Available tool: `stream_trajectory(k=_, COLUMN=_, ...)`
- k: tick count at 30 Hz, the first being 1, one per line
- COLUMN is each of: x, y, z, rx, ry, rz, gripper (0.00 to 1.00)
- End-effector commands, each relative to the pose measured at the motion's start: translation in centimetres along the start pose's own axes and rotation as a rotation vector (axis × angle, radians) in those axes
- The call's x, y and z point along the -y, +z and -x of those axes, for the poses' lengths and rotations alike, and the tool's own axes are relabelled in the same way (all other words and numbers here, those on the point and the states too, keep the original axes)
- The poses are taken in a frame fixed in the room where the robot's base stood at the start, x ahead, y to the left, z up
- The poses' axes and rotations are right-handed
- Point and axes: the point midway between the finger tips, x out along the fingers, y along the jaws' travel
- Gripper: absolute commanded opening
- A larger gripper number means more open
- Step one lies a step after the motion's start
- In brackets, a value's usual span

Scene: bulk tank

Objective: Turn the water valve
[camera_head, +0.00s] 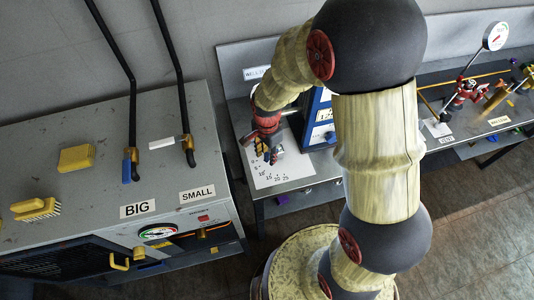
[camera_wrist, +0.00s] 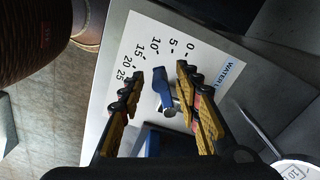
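The water valve (camera_wrist: 162,88) shows in the wrist view as a small blue handle on a metallic stem, on a white scale sheet (camera_wrist: 150,35) marked 0 to 25 and headed "WATER". My gripper (camera_wrist: 159,71) is open, with one yellow-and-black finger on each side of the handle. A gap shows on both sides, so it looks ungripped. In the head view my gripper (camera_head: 268,157) reaches down over the sheet on the middle bench and mostly hides the valve.
A grey cabinet (camera_head: 60,150) with "BIG" and "SMALL" labels, black pipes and yellow brushes (camera_head: 76,158) stands at left. A blue-framed unit (camera_head: 318,118) is close right of my gripper. Another bench at right holds a gauge (camera_head: 496,36) and red fittings. My arm covers the middle.

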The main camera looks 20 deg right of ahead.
Motion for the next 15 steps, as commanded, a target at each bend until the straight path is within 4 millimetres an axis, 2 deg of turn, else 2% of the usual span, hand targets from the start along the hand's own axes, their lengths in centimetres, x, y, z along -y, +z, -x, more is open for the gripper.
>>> stream_trajectory(k=5, x=0.0, y=0.0, z=0.3, rx=0.0, ry=-0.001, rz=0.0, gripper=0.33)
stream_trajectory(k=8, x=0.1, y=0.0, z=1.3, rx=-0.001, ry=-0.003, rz=0.0, gripper=0.33)
stream_trajectory(k=15, x=0.1, y=0.0, z=6.0, rx=-0.002, ry=-0.005, rz=0.0, gripper=0.33)
